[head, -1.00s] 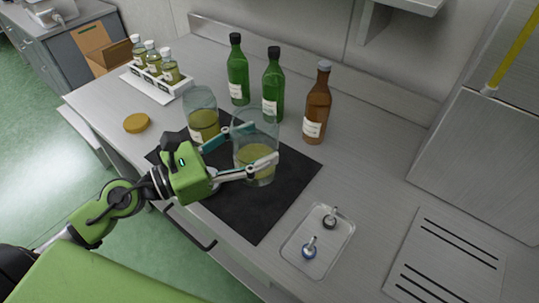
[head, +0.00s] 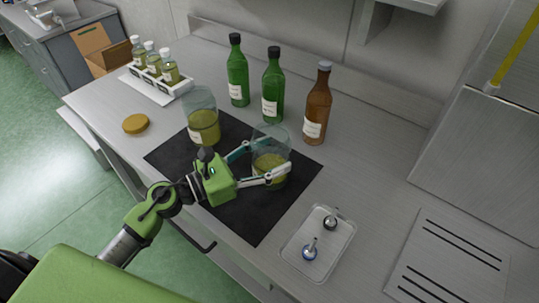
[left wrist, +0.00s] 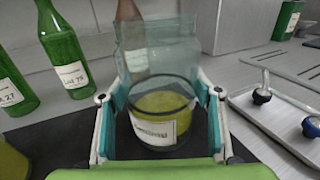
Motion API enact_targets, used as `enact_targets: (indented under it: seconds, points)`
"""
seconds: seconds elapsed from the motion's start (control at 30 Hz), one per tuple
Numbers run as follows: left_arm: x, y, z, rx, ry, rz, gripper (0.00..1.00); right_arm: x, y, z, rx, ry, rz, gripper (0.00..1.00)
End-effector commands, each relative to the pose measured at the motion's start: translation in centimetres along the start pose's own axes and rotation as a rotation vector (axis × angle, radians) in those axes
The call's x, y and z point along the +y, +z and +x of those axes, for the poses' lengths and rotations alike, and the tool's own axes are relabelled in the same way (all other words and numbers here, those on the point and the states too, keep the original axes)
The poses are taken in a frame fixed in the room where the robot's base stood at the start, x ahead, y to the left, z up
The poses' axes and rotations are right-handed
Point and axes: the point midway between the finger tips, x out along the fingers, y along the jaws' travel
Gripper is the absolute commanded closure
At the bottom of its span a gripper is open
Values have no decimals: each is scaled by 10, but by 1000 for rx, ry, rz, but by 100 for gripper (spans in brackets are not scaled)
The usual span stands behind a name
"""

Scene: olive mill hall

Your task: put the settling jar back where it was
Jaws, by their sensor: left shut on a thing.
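My left gripper (head: 262,164) is shut on a clear glass jar (head: 271,146) with yellow-green oil in its lower part. The jar is upright over the right half of the black mat (head: 246,222); I cannot tell whether its base touches the mat. In the left wrist view the jar (left wrist: 158,100) stands between the two fingers (left wrist: 162,112), with a white label facing the camera. A second, similar jar (head: 203,122) with oil and a label stands on the mat to the left, apart from the gripper. My right gripper is not in view.
Two green bottles (head: 237,72) and a brown bottle (head: 317,105) stand behind the mat. A white rack (head: 158,88) with small oil bottles is at the back left, near a yellow-brown lid (head: 136,123).

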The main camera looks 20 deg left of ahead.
Motion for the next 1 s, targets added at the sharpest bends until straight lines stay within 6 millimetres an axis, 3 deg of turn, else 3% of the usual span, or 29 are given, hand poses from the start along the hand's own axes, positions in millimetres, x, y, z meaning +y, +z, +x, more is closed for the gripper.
enact_targets:
  seconds: [0.23, 0.27, 0.3, 0.73, 1.0]
  points:
    - [0, -1, 0, -4, 1, 2, 95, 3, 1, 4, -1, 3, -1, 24]
    - [0, -2, 0, 0, 1, 1, 37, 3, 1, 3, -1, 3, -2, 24]
    - [0, -2, 0, 0, 1, 0, 26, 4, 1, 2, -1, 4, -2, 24]
    - [0, 3, 0, 0, 1, 0, 25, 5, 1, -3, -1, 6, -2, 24]
    - [0, -6, -47, 4, 2, -2, 25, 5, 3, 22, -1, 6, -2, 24]
